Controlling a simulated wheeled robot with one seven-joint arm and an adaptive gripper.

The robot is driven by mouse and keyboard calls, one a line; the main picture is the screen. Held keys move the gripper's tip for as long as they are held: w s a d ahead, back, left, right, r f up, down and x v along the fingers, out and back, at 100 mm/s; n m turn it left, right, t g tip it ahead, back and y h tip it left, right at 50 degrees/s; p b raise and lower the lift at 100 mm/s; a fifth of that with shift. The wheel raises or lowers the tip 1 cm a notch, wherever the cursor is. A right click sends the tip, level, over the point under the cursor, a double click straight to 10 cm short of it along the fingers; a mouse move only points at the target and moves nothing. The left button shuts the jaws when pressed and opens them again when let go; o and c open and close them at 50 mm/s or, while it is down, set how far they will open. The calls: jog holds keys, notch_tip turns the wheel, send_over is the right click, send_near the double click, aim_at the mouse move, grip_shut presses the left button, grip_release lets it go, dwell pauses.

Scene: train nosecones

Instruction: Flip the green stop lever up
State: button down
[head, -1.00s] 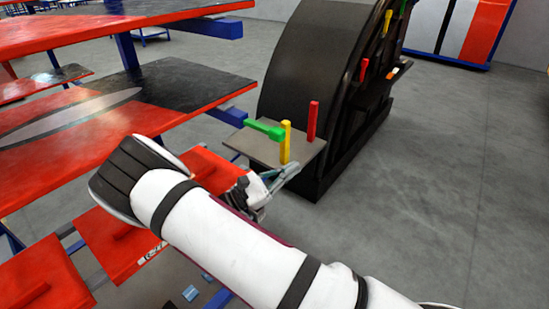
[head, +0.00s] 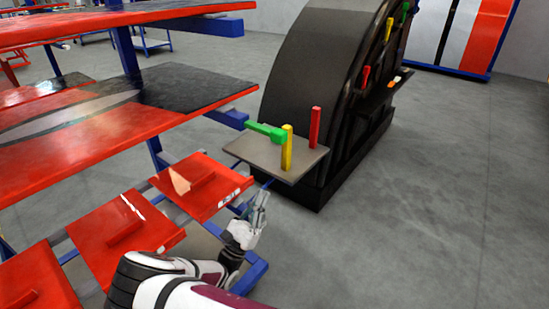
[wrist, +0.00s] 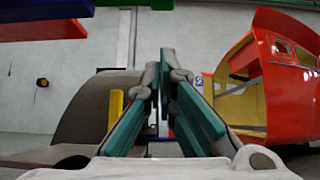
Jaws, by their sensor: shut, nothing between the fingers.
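The green stop lever (head: 265,131) lies roughly level, sticking out to the left on a grey plate (head: 262,158) in the head view. A yellow lever (head: 287,150) and a red lever (head: 315,127) stand upright beside it. My gripper (head: 263,194) is shut and empty, below and just left of the plate's near edge, apart from the levers. In the wrist view my closed fingers (wrist: 160,68) point up, with the yellow lever (wrist: 116,105) to their left. A green strip at the top edge there may be the green lever; I cannot tell.
A rack with red and black panels (head: 150,98) and smaller red panels (head: 203,187) stands left of my gripper. A large black curved housing (head: 310,75) is behind the plate. Open grey floor (head: 440,190) lies to the right.

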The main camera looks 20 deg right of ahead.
aim_at(265, 130)
jog(key=s+a+r+p+x, duration=0.1)
jog(key=r+x, duration=0.1)
jog(key=x, duration=1.1)
jog(key=shift+a, duration=0.35)
jog(key=shift+s, duration=0.15)
